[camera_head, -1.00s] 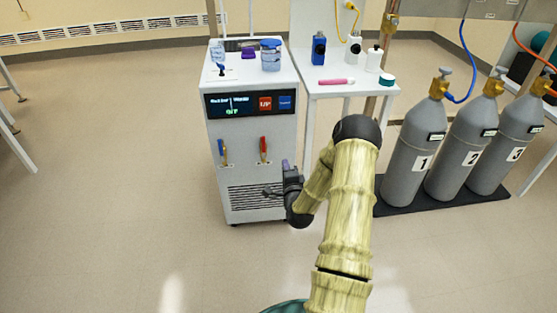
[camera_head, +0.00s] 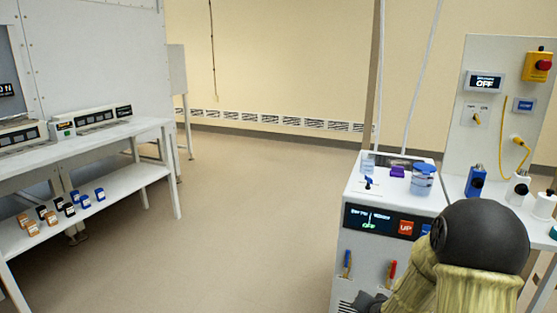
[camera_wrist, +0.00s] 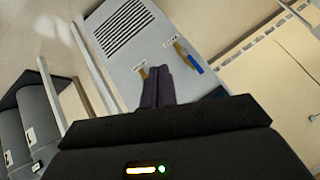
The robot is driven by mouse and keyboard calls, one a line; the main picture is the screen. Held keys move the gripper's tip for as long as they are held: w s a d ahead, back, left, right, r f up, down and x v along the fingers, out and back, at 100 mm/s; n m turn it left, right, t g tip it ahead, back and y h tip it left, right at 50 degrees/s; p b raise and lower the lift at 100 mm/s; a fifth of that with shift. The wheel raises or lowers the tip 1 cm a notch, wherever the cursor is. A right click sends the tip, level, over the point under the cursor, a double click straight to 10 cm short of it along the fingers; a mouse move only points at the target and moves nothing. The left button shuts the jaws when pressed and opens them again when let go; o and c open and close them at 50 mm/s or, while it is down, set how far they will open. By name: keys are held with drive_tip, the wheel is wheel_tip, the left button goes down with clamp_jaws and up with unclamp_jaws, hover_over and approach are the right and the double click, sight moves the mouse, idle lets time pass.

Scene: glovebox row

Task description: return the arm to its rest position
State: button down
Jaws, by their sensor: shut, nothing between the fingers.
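My gripper (camera_wrist: 156,72) is shut with nothing in it; its two dark fingers lie together in the wrist view. They point toward the front of the white cabinet (camera_wrist: 125,50), near its vent and valve handles; I cannot tell the gap. In the head view only a dark bit of my gripper (camera_head: 368,302) shows at the bottom edge. My arm (camera_head: 470,285) is bent at the lower right, its black joint in front of the white table beside the cabinet.
The white cabinet (camera_head: 350,270) carries a blue-lidded jar (camera_head: 423,180), with blue (camera_head: 347,262) and red (camera_head: 391,271) handles on its front. Blue (camera_head: 476,182) and white (camera_head: 518,188) bottles stand at right. A shelf bench (camera_head: 100,205) stands left. The middle floor (camera_head: 240,220) is clear.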

drive_tip(key=s+a+r+n+g, duration=0.2)
drive_tip(key=s+a+n, duration=0.1)
drive_tip(key=s, duration=0.4)
drive_tip(key=s+a+r+n+g+p, duration=0.1)
drive_tip(key=s+a+r+n+g, duration=0.15)
drive_tip(key=s, duration=0.35)
drive_tip(key=s+a+r+n+g, duration=0.2)
drive_tip(key=s+a+r, duration=0.1)
drive_tip(key=s, duration=0.4)
drive_tip(key=w+p+v, duration=0.3)
drive_tip(key=p+v, duration=1.1)
drive_tip(key=p, duration=0.1)
drive_tip(key=w+d+r+p+v, duration=0.1)
drive_tip(key=w+p+v, duration=0.2)
drive_tip(key=p+v, duration=1.1)
drive_tip(key=shift+w+r+p, duration=0.4)
drive_tip(key=shift+w+r, duration=0.15)
drive_tip(key=shift+r, duration=0.05)
